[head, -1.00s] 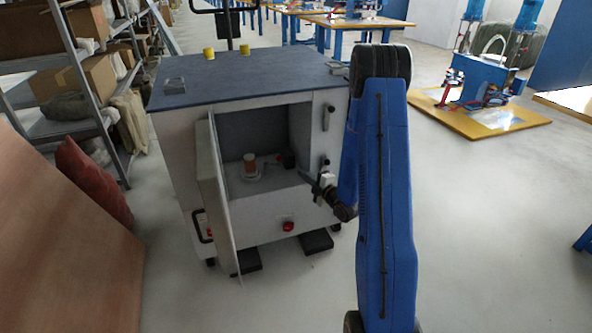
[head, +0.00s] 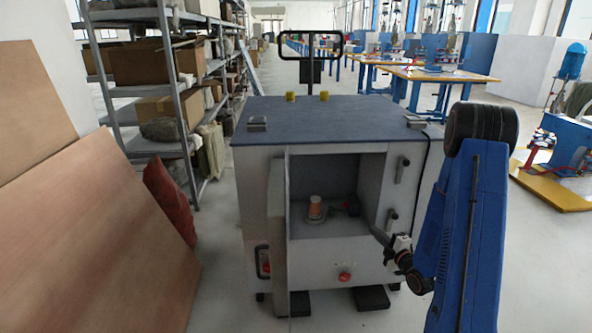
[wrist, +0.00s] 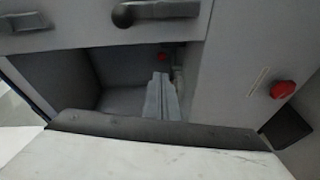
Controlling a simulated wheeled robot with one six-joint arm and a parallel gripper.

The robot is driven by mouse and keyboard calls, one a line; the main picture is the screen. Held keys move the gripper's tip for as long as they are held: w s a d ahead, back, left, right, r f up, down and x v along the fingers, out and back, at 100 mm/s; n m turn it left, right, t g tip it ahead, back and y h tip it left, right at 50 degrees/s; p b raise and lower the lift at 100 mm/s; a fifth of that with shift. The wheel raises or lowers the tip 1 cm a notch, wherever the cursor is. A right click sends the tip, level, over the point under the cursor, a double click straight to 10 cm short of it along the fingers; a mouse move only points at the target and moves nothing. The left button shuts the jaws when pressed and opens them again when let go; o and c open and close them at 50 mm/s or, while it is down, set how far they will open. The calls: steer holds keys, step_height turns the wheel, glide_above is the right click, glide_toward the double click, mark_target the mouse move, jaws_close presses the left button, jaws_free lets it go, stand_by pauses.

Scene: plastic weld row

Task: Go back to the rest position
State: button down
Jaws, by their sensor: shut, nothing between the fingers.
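My gripper (head: 378,236) is shut and empty, at the end of my blue arm on the right of the head view. It is in front of the lower right edge of the cabinet's open compartment. In the wrist view the closed fingers (wrist: 161,97) show in the middle, with nothing between them. The grey cabinet (head: 350,262) has a dark blue top and its door (head: 278,235) stands open on the left. Inside the compartment an orange-brown cylinder (head: 315,207) stands upright on a round base.
A red button (head: 345,277) is on the cabinet's front, and a red button (wrist: 283,89) shows in the wrist view. Wooden boards (head: 95,235) and shelving (head: 165,95) stand at left. Blue machines stand on tables behind.

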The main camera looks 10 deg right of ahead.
steer(key=s+a+r+m+g+h, duration=0.2)
steer(key=s+a+r+m+g, duration=0.15)
steer(key=r, duration=0.45)
steer(key=s+a+r+m+g+h, duration=0.3)
steer(key=s+r+m, duration=0.15)
steer(key=r, duration=0.35)
steer(key=s+a+r+m+g, duration=0.2)
steer(key=s+a+m, duration=0.1)
steer(key=s, duration=0.7)
steer(key=s+a+r+m+g+y, duration=0.1)
steer(key=s+a, duration=0.4)
steer(key=s, duration=0.6)
steer(key=s+a+r+m+g+y, duration=0.1)
steer(key=s+a+r+m+g, duration=0.2)
steer(key=s, duration=0.7)
steer(key=a+m, duration=0.1)
steer(key=m, duration=0.1)
steer(key=shift+s+r+m, duration=0.15)
steer(key=shift+r+m, duration=0.1)
steer(key=shift+m, duration=0.15)
